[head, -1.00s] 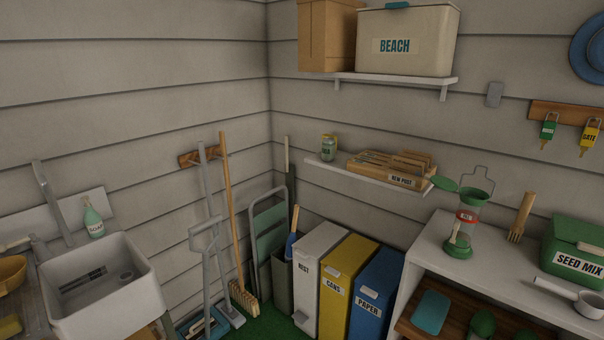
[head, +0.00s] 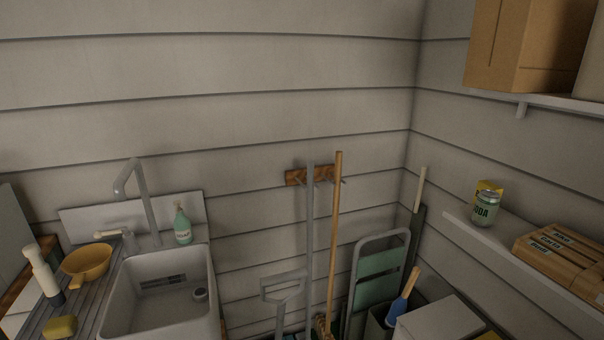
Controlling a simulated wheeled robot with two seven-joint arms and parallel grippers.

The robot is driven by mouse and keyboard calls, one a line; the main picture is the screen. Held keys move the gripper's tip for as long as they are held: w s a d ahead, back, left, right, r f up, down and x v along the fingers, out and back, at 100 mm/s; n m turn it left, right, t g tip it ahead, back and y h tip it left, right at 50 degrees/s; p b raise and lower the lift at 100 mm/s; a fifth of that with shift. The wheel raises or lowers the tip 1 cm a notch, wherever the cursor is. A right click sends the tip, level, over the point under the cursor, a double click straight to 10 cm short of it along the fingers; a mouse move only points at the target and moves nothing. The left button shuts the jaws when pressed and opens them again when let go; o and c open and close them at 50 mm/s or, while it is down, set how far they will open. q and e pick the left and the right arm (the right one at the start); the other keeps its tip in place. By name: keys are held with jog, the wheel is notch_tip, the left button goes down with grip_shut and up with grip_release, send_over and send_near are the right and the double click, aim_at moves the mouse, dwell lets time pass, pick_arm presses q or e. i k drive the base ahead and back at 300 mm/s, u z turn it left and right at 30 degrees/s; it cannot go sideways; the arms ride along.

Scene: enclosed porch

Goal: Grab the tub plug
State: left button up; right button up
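A white tub sink (head: 160,318) stands at the lower left under a grey tap (head: 143,200). Inside it, a small round grey piece (head: 200,294) sits toward the right side of the basin. It could be the tub plug or the drain fitting; I cannot tell which at this size. A dark slotted strip (head: 163,282) shows at the back of the basin. The front of the basin is cut off by the frame. Neither of my grippers is in view.
A green soap bottle (head: 183,226) stands behind the sink. A yellow scoop (head: 87,262), a white-topped brush (head: 44,276) and a yellow sponge (head: 61,327) lie left on the draining board. A broom (head: 334,230) and a grey-handled tool (head: 309,230) hang to the right.

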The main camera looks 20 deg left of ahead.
aim_at(43, 271)
jog(key=u, duration=1.05)
jog(key=i, duration=1.1)
jog(key=u, duration=0.85)
